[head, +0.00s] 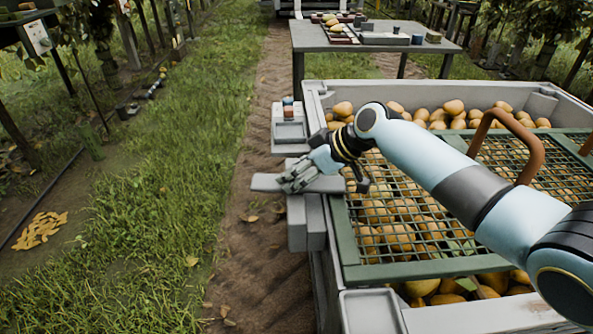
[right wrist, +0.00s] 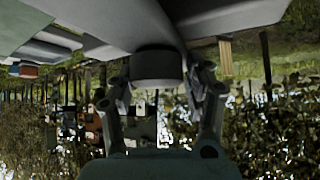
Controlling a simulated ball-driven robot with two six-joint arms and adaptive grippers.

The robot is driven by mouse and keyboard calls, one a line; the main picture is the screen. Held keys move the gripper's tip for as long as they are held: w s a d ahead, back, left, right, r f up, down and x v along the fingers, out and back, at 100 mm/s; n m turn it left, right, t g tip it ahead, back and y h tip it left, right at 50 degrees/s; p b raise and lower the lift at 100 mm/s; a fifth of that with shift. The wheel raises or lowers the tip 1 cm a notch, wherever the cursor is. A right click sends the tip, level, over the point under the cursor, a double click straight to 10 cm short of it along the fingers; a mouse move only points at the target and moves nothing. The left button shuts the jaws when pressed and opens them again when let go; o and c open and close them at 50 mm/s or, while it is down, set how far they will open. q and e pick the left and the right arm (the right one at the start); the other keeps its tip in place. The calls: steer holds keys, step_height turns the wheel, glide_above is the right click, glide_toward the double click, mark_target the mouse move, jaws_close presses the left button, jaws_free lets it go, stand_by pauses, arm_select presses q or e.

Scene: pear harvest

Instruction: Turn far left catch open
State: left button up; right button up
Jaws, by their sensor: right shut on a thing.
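The far left catch (head: 330,184) is a flat grey bar on the left wall of the crate, lying crosswise. Its right end comes close to the green mesh lid's frame (head: 342,232); I cannot tell if it overlaps it. My right gripper (head: 287,181) reaches over the crate from the right and is at the bar, hiding its middle. In the right wrist view the gripper (right wrist: 157,77) is shut on a round grey knob (right wrist: 157,63) of the catch, one finger on each side. My left gripper is not in view.
The grey crate (head: 316,98) is full of yellow pears (head: 454,107) under the lid. A brown arched handle (head: 533,150) stands on the lid. A small grey tray (head: 290,130) hangs on the crate's left side. A table (head: 376,44) stands behind. Grass lies to the left.

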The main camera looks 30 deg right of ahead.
steer(key=shift+d, duration=0.15)
jaws_close()
